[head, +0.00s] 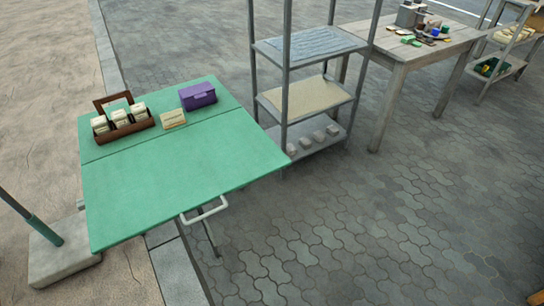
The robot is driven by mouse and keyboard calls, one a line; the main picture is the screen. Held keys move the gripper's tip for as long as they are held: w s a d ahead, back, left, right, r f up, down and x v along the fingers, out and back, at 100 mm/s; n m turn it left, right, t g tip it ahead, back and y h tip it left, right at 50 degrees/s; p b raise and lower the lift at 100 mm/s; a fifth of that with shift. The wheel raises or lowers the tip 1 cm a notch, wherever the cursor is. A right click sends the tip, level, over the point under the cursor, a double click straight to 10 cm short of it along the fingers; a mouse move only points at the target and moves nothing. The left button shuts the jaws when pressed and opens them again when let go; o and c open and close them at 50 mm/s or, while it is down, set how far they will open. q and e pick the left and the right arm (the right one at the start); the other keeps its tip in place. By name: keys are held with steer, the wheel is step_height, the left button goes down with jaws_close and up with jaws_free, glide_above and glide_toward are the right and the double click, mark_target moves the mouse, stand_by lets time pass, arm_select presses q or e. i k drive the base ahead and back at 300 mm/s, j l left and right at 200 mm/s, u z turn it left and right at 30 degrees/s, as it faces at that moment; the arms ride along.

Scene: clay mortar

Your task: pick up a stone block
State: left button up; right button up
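Several small pale grey blocks, which look like the stone blocks, sit in a row on the bottom shelf of a metal rack (287,70). One block (319,137) is near the middle of the row, and another block (332,130) is at its right end. The leftmost one (291,149) is partly hidden by the rack's front post. Neither of my grippers is in view.
A green folding table (190,175) stands left of the rack, with a wooden caddy (140,128), a cream bar (173,119) and a purple box (197,96). A wooden table (400,52) stands behind right.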

mark_target(291, 151)
steer(key=i+l, duration=0.15)
steer(key=l, duration=0.25)
steer(key=i+l, duration=0.1)
steer(key=l, duration=0.25)
steer(key=i+l+u, duration=0.1)
steer(key=u, duration=0.35)
steer(key=i+l+u, duration=0.1)
steer(key=l+u, duration=0.15)
steer(key=u, duration=0.2)
steer(key=l+u, duration=0.2)
steer(key=u, duration=0.25)
steer(key=i, duration=0.05)
